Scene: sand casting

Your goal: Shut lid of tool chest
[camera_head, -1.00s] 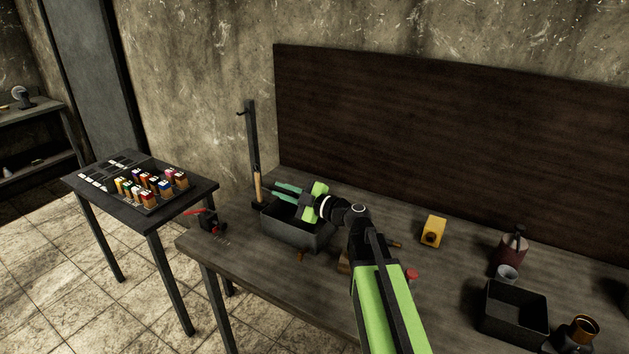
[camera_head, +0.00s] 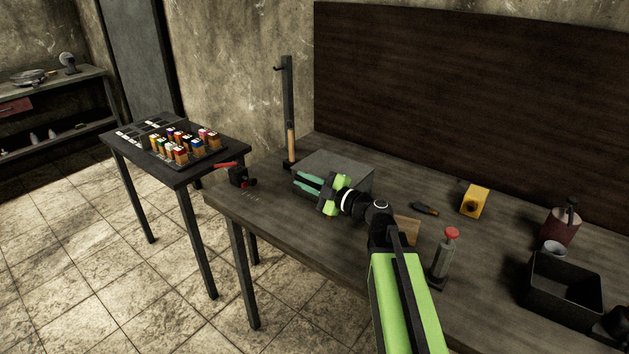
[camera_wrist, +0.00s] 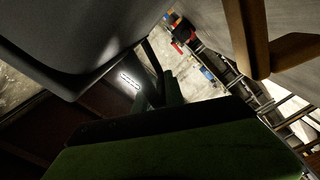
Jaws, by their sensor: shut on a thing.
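The grey tool chest (camera_head: 362,192) stands on the workbench at the left end in the head view. Its flat grey lid (camera_head: 340,165) lies down over the top, and the inside no longer shows. I cannot tell whether the lid is fully seated. My gripper (camera_head: 300,183), with teal fingers, is at the front left of the chest, by the lid's front edge. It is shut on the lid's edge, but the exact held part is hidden. In the wrist view the fingers (camera_wrist: 158,92) are dark, and what lies between them is unclear.
A black post (camera_head: 288,100) stands behind the chest. A red-handled black tool (camera_head: 240,177) is left of it. A red-topped cylinder (camera_head: 443,258), yellow block (camera_head: 474,201) and black bin (camera_head: 590,305) are to the right. A side table (camera_head: 230,150) holds several coloured blocks.

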